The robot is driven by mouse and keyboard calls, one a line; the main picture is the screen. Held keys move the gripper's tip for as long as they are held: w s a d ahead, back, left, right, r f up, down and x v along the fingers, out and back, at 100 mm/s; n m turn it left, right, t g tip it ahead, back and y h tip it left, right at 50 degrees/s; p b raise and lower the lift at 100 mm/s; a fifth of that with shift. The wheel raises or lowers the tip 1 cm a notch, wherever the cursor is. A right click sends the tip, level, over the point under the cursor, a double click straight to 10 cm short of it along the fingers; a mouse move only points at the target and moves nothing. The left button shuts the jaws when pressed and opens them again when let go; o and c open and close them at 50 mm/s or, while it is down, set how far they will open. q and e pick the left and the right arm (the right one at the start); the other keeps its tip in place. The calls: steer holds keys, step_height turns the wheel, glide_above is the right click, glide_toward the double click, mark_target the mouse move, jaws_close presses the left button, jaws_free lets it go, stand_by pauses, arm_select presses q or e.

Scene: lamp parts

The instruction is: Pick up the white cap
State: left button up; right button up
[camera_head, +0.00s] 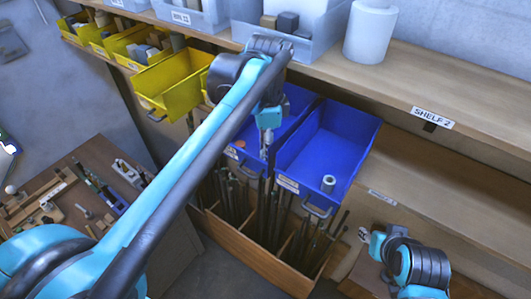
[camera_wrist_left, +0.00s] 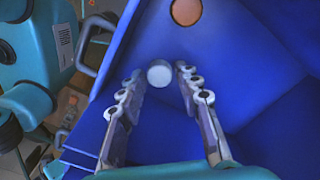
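The white cap (camera_wrist_left: 159,73) shows in the left wrist view as a small pale round disc inside a blue bin. My left gripper (camera_wrist_left: 158,76) is open, with one finger on each side of the cap; I cannot tell whether they touch it. In the head view my left gripper (camera_head: 264,150) points down into the left blue bin (camera_head: 300,98), and the cap there is hidden behind it. My right arm (camera_head: 425,265) shows at the lower right; its fingers are too small to read.
An orange round piece (camera_wrist_left: 187,11) lies in the same bin. The right blue bin (camera_head: 345,130) holds a grey-white cylinder (camera_head: 328,184). A wooden rack (camera_head: 245,250) of dark rods stands below. A yellow bin (camera_head: 172,88) hangs to the left, and a shelf (camera_head: 460,95) runs behind.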

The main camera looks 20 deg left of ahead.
arm_select(q)
steer(key=shift+c, duration=1.1)
